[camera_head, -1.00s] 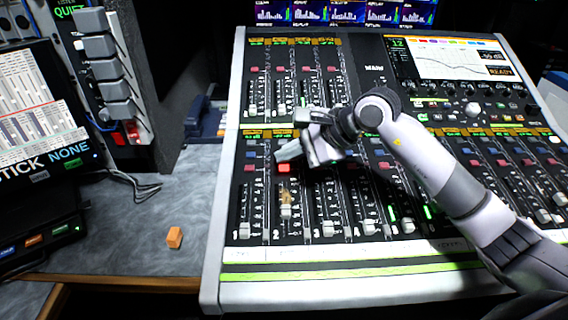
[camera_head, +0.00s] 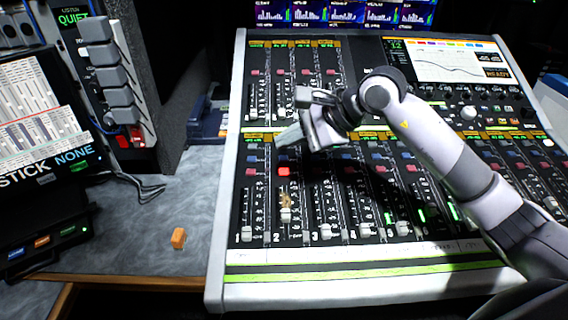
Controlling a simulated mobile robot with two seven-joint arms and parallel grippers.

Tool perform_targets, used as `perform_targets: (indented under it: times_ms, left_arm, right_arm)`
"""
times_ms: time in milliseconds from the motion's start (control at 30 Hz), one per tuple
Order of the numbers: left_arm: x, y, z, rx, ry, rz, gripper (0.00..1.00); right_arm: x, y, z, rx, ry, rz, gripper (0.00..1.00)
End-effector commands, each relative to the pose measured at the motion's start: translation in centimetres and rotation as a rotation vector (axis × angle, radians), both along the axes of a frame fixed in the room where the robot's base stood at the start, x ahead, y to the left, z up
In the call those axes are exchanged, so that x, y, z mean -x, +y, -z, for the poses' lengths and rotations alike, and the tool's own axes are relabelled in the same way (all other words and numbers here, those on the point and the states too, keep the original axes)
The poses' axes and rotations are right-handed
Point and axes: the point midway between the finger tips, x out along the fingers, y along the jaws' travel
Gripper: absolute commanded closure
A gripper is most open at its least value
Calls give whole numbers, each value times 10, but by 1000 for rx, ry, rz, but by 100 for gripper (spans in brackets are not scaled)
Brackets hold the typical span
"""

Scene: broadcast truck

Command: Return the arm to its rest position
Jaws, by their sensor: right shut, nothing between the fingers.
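My right arm comes in from the lower right and reaches over the mixing console (camera_head: 226,200). My right gripper (camera_head: 283,138) is at its end, shut and empty, above the console's left part. It points left, over the strip between the upper and lower fader banks. A lit red button (camera_head: 284,171) shows just below the fingertips. The gripper looks raised clear of the panel, though the exact gap is hard to tell. The arm hides some of the console's middle channels. My left gripper is not in view.
A panel with grey keys (camera_head: 107,72) and a screen unit (camera_head: 38,120) stand at the left. Cables lie on the desk. The console's screen (camera_head: 445,60) is at the upper right.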

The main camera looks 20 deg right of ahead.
Motion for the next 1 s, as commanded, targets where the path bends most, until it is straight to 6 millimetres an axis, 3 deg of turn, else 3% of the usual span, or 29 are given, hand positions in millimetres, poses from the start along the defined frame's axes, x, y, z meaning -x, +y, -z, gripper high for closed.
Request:
perform_targets:
  times_ms: [100,500,633,767,1000]
  left_arm:
    - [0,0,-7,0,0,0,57]
    - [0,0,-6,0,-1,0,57]
    - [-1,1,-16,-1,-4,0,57]
    - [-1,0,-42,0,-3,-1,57]
    - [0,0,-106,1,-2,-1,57]
  right_arm:
    - [1,0,-11,1,-1,0,100]
    - [1,0,-10,1,0,1,100]
    - [1,0,-18,0,0,0,100]
    - [1,0,-45,0,-1,0,100]
    - [1,0,-109,0,0,0,100]
